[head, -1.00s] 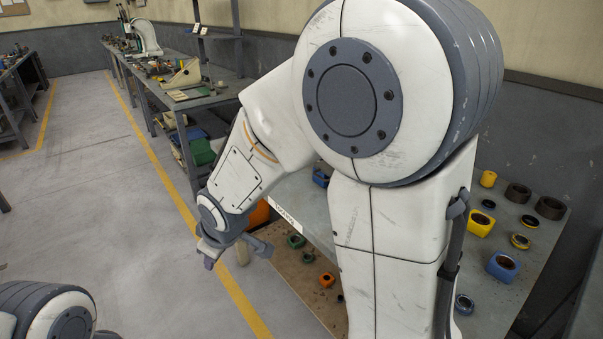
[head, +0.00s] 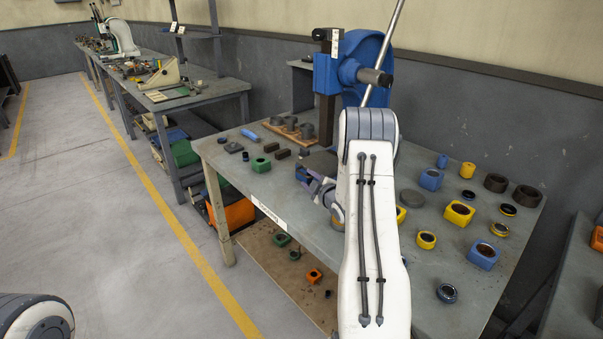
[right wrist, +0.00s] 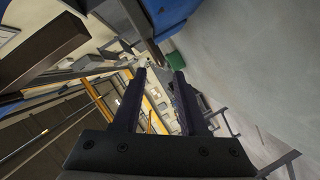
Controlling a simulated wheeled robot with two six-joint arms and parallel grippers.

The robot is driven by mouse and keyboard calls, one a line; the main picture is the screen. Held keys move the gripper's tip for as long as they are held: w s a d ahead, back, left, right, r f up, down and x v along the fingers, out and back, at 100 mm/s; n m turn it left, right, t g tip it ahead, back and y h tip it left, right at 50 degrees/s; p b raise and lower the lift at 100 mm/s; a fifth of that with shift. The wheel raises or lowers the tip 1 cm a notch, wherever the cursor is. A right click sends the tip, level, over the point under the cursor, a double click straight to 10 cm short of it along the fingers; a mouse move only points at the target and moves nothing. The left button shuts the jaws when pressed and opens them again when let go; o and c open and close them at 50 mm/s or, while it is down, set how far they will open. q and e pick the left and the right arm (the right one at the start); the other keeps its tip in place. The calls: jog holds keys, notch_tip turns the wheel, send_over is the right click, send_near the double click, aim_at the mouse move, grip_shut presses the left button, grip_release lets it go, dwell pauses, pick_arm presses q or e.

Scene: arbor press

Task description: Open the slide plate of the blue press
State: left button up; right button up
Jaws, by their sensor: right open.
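The blue press (head: 362,56) stands on the grey workbench at the back. It has a dark vertical column (head: 327,78) and a long bright lever (head: 387,45). My right arm covers its lower part, and I cannot make out the slide plate. My right gripper (head: 313,183) is over the bench, in front of the press and apart from it. The right wrist view shows its two dark fingers (right wrist: 157,73) spread with nothing between them. A blue surface (right wrist: 168,14) shows at the top there, perhaps part of the press. My left gripper is out of view.
The workbench (head: 232,180) holds a wooden board (head: 290,133) with dark rings, a green block (head: 261,165) and small dark blocks left of my gripper. Yellow blocks (head: 459,213) and blue blocks (head: 484,256) stand at right. Open floor (head: 95,220) lies at left.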

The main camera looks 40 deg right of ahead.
aim_at(303, 175)
jog(key=p+x, duration=0.1)
jog(key=x, duration=0.5)
jog(key=shift+w, duration=0.3)
grip_shut()
jog(key=shift+s, duration=0.1)
